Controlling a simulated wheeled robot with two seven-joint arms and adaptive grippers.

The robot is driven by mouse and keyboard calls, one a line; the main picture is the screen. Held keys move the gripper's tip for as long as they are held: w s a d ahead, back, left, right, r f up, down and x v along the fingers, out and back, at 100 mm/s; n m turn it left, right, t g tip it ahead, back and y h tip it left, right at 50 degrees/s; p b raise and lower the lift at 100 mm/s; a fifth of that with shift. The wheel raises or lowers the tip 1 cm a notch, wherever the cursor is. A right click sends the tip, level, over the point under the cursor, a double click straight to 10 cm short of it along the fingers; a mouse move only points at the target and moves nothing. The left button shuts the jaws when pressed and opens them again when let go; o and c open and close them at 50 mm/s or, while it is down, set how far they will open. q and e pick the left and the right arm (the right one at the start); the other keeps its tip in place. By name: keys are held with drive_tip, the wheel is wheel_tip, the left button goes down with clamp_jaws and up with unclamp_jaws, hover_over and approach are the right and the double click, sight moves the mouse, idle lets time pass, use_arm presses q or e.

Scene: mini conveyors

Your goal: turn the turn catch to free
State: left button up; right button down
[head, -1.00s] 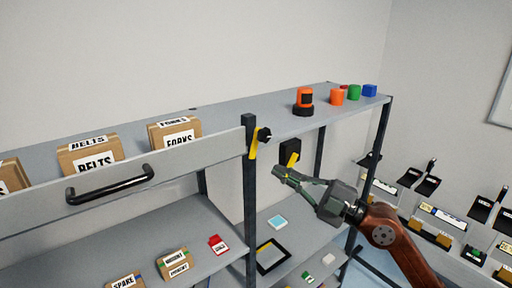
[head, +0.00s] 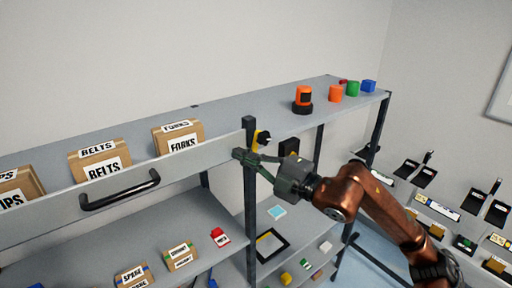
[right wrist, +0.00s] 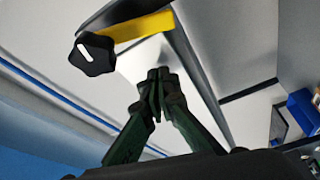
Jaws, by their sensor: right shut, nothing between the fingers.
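The turn catch is a black lobed knob (head: 263,137) with a yellow strip, mounted at the top of the dark shelf post beside the drawer's right end. In the right wrist view the knob (right wrist: 92,54) shows a white pointer line, with the yellow bar (right wrist: 145,28) extending to its right. My right gripper (head: 242,156) is shut and empty, its tips in front of the post just below and left of the knob. In the right wrist view its closed fingertips (right wrist: 160,76) are apart from the knob. My left gripper is out of view.
The drawer front has a black handle (head: 120,190); boxes labelled BELTS (head: 101,163) and FORKS (head: 178,140) stand behind it. An orange beacon (head: 303,99) stands on the top shelf, with coloured pieces farther right. A black block (head: 289,147) sits right of the post.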

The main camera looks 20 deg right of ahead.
drive_tip(key=d, duration=0.1)
drive_tip(key=w+d, duration=0.1)
drive_tip(key=d+f+p, duration=0.1)
drive_tip(key=shift+w+d+f, duration=0.1)
drive_tip(key=shift+w+d, duration=0.05)
drive_tip(key=shift+d, duration=0.2)
drive_tip(key=shift+d, duration=0.15)
drive_tip(key=shift+w+d+f+b, duration=0.15)
drive_tip(key=shift+d+b, duration=0.3)
drive_tip(key=shift+b, duration=0.25)
